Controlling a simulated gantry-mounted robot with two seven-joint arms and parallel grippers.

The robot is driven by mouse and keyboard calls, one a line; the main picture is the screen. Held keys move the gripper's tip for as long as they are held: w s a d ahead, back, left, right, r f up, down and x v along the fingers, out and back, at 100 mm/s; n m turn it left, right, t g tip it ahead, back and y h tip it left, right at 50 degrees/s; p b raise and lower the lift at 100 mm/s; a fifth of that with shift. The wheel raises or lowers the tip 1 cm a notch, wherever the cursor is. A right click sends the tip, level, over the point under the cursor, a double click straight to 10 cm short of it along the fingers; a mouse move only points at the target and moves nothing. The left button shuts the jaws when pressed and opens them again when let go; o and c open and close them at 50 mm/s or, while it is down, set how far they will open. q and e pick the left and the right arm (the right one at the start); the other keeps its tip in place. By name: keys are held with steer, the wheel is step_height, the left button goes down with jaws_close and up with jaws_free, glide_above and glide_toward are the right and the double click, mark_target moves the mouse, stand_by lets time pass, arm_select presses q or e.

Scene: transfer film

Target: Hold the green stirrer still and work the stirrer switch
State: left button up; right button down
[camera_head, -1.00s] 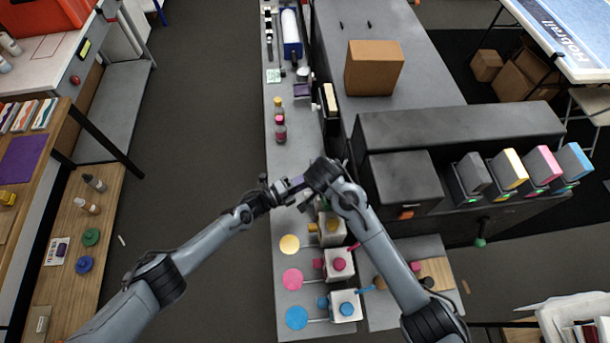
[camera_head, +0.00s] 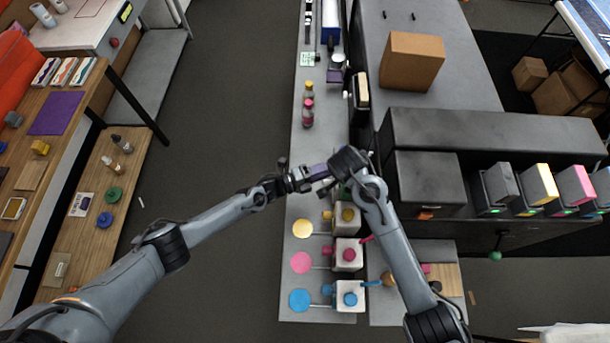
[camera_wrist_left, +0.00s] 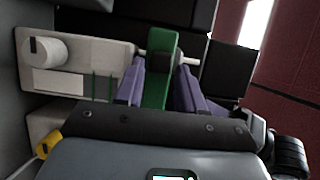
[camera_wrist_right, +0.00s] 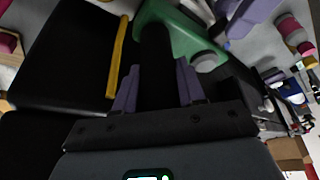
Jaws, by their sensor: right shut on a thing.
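The green stirrer is mostly hidden under my grippers in the head view. In the right wrist view its green part (camera_wrist_right: 185,32) arches above a dark upright part, with a pale round cap beside it. My right gripper (camera_wrist_right: 155,82) is shut on this dark part. In the left wrist view a green upright piece (camera_wrist_left: 161,65) stands between the purple fingers of my left gripper (camera_wrist_left: 160,90), with a dark gap at its right. The left fingers look apart; contact is unclear. In the head view the left gripper (camera_head: 312,176) and right gripper nearly meet. I cannot make out the switch.
A large dark machine (camera_head: 470,150) stands close on the right.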

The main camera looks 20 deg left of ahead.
arm_select(q)
steer(key=v, duration=1.1)
arm_select(e)
steer(key=c, duration=0.6)
jaws_free()
